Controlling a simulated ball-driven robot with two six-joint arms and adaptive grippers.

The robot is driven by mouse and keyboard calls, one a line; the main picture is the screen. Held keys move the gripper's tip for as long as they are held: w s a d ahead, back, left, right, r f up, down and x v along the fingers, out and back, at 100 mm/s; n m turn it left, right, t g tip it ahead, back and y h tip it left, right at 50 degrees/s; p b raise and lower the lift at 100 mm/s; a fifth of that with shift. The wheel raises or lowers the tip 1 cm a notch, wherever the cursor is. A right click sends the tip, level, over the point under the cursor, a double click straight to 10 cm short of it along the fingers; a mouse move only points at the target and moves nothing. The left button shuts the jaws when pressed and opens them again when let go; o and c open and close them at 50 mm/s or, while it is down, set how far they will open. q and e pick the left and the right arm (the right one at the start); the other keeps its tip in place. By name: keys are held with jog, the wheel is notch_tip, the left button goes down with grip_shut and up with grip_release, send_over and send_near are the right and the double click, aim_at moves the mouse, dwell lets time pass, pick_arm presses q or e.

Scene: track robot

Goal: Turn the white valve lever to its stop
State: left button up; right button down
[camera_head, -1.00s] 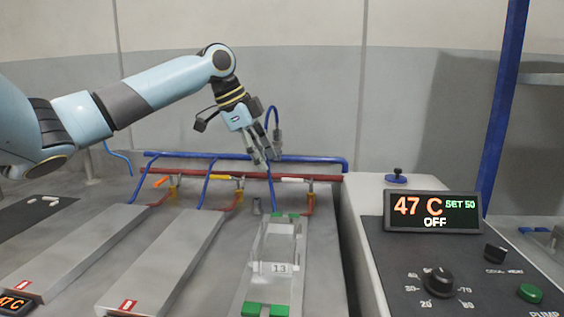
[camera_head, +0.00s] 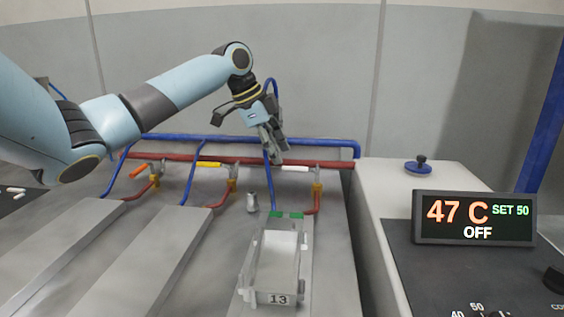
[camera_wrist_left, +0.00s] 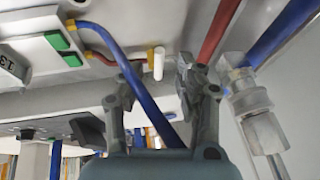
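The white valve lever (camera_head: 296,168) sits at the right end of the red pipe, above a yellow fitting (camera_head: 317,188). In the left wrist view its white end (camera_wrist_left: 158,63) shows between the two fingertips. My left gripper (camera_head: 276,152) is open, pointing down just left of the lever in the head view. In the left wrist view its fingers (camera_wrist_left: 160,78) stand apart. I cannot tell whether the fingers touch the lever. My right gripper is not in view.
A blue pipe (camera_head: 340,150) runs behind the red pipe (camera_head: 225,159). Orange (camera_head: 138,174) and yellow (camera_head: 208,164) levers stand to the left. A tray marked 13 (camera_head: 278,298) lies below. A display (camera_head: 474,218) reads 47 C, SET 50, OFF.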

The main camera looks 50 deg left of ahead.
pick_arm(q)
jog(key=shift+x, duration=1.75)
jog(key=shift+s, duration=0.1)
grip_shut()
